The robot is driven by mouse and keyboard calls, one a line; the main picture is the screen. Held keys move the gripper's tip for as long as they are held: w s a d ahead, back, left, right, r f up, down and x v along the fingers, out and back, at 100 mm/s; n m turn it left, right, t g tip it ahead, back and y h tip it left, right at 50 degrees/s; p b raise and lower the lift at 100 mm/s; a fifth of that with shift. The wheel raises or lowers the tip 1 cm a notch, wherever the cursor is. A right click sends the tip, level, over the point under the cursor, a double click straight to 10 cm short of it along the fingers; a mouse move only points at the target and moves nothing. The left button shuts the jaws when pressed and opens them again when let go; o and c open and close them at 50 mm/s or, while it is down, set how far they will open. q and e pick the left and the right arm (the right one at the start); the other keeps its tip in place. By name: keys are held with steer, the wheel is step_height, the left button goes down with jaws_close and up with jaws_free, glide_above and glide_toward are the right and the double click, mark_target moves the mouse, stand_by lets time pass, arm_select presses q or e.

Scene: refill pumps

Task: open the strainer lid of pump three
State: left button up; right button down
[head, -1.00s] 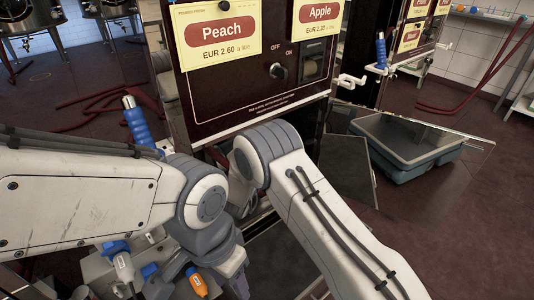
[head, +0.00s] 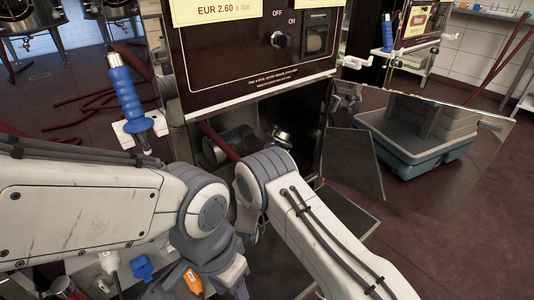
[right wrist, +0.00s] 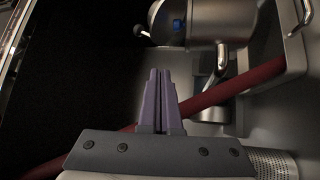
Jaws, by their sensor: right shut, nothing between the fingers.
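The open lower cabinet of the near pump housing (head: 262,75) shows in the head view; no pump number is readable. Inside is a small metal fitting (head: 283,137), which looks like the strainer. In the right wrist view a metal cylinder (right wrist: 205,22) with a blue mark and a small ball-ended lever (right wrist: 142,32) is at the top; I cannot tell whether its lid is latched. My right gripper (right wrist: 158,75) is shut and empty, below and apart from the cylinder. In the head view its fingers are hidden behind my forearm. My left gripper (head: 215,270) is low, its fingertips not visible.
A dark red hose (right wrist: 230,88) crosses behind my right fingers. A grey motor-like cylinder (head: 228,147) lies inside the cabinet at left. A blue-handled nozzle (head: 128,98) hangs on the left.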

mark_target(281, 133)
arm_select(q)
step_height(281, 133, down, 8)
steer(key=b, duration=0.7)
arm_select(e)
steer(key=w+d+r+n+t+y, duration=0.1)
steer(key=w+n, duration=0.4)
steer(key=w, duration=0.6)
steer(key=shift+d+r+n, duration=0.4)
steer(key=shift+d+r, duration=0.2)
steer(key=shift+d, duration=0.5)
